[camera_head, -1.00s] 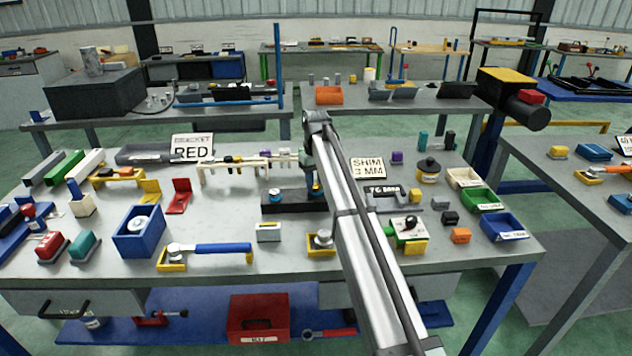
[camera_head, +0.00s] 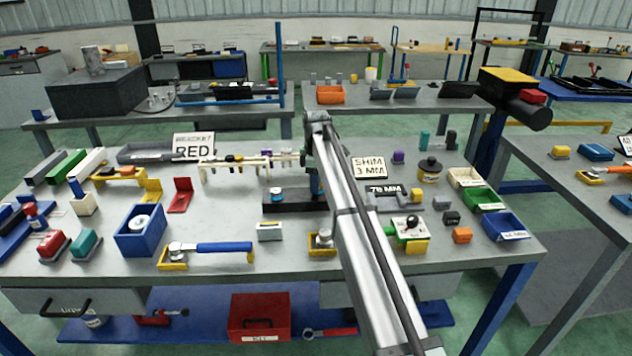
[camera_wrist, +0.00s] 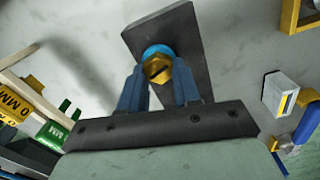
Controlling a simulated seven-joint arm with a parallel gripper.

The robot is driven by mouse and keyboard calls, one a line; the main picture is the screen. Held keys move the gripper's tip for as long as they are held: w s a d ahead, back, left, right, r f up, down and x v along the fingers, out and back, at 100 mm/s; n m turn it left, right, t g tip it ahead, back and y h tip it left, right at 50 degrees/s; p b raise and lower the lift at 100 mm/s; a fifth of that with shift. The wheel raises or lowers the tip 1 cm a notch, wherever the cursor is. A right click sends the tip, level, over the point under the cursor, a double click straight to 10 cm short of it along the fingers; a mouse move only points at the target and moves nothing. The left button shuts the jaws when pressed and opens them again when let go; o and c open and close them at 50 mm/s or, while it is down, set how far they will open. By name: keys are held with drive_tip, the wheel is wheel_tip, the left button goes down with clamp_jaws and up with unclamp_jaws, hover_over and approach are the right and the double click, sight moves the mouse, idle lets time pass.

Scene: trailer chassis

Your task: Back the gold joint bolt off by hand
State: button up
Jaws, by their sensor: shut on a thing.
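The gold hex-headed joint bolt (camera_wrist: 156,69) shows in the wrist view, with a bright blue ring (camera_wrist: 157,50) beside it. It sits at a dark, flat bar (camera_wrist: 176,26). My gripper (camera_wrist: 160,72) has its two blue fingers closed on either side of the bolt head, holding it. In the head view the dark bar (camera_head: 292,207) lies near the middle of the bench, with a blue and silver bolt (camera_head: 277,195) at its left end. My gripper (camera_head: 316,185) is at the bar's right end there, and my arm largely hides the gold bolt.
A white rack (camera_head: 250,161) stands close behind the bar, on the left. A SHIM 3 MM sign (camera_head: 368,168) stands to the right. A blue-handled wrench (camera_head: 222,247) and a small grey block (camera_head: 269,231) lie in front.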

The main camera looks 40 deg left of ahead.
drive_tip(key=n, duration=0.6)
drive_tip(key=shift+s+d+f, duration=0.15)
drive_tip(key=shift+s+d, duration=0.05)
idle(0.4)
drive_tip(key=o, duration=1.1)
drive_tip(key=shift+c, duration=0.2)
drive_tip(key=shift+w, duration=0.1)
wheel_tip(320, 180, up, 14)
idle(0.4)
